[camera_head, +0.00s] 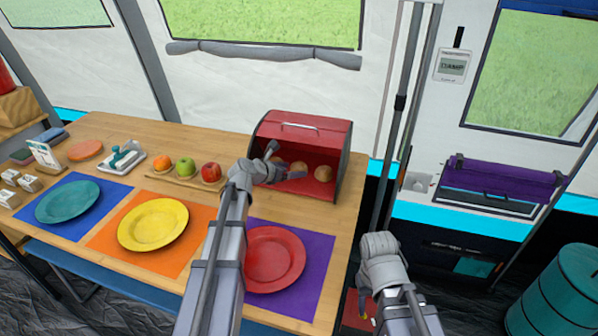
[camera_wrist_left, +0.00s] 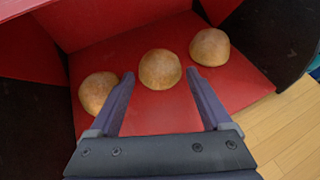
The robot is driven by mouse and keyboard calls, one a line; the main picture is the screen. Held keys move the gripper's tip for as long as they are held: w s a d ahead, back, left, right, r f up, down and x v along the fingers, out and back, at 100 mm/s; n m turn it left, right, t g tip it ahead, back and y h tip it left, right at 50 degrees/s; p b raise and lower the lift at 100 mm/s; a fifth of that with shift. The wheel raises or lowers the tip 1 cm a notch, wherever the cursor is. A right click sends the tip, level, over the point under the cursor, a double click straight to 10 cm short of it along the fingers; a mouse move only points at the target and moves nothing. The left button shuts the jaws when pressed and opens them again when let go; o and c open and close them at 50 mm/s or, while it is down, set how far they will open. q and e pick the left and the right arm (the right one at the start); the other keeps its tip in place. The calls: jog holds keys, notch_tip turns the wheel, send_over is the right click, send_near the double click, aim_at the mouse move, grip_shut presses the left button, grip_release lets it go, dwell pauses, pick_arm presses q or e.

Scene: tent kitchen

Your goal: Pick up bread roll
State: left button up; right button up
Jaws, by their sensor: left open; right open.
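Three round brown bread rolls lie in a row on the red floor of an open red bread box (camera_head: 343,138). The left wrist view shows a left roll (camera_wrist_left: 99,94), a middle roll (camera_wrist_left: 160,68) and a right roll (camera_wrist_left: 210,47). In the head view the right-hand roll (camera_head: 323,173) is clear; the others are partly hidden by my gripper. My left gripper (camera_head: 289,161) is open at the box's mouth. In the left wrist view its fingertips point at the middle roll, one toward each side, with nothing held. My right gripper (camera_head: 365,308) hangs low, right of the table, open and empty.
Red (camera_head: 275,260), yellow (camera_head: 153,224) and teal (camera_head: 67,201) plates lie on coloured mats along the table front. A wooden tray with an orange, a green apple and a red apple (camera_head: 211,172) stands left of the box. The box walls flank my left gripper.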

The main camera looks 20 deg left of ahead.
pick_arm(q)
jog(key=b+x, duration=0.1)
jog(key=x, duration=0.2)
jog(key=c, duration=1)
jog(key=shift+o, duration=0.2)
